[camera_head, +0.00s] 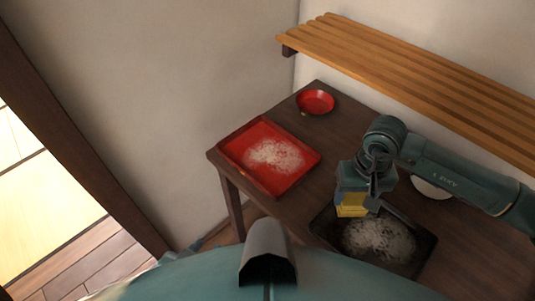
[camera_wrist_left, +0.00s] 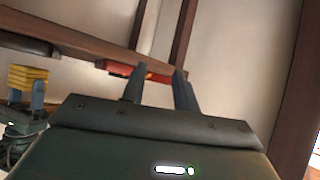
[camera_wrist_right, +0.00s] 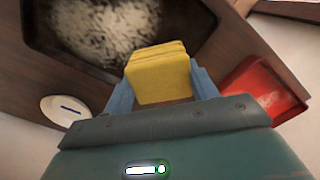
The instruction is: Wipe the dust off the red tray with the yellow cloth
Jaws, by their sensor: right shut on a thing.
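The red tray (camera_head: 237,148) lies on the dark wooden table, with a pale patch of dust (camera_head: 274,155) across its middle. Its corner shows in the right wrist view (camera_wrist_right: 247,80). My right gripper (camera_head: 357,203) is shut on the folded yellow cloth (camera_head: 350,211), which also shows between its fingers in the right wrist view (camera_wrist_right: 159,75). It holds the cloth by the left rim of a black tray, right of the red tray; I cannot tell whether the cloth touches anything. My left gripper (camera_wrist_left: 160,88) is open and empty in the left wrist view, below the tabletop's edge.
The black tray (camera_head: 428,246) holds a pale dusty patch (camera_head: 378,240). A red bowl (camera_head: 315,102) stands at the table's back corner. A white round item (camera_head: 430,189) is partly behind my right arm. A slatted wooden shelf (camera_head: 420,80) juts from the wall above.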

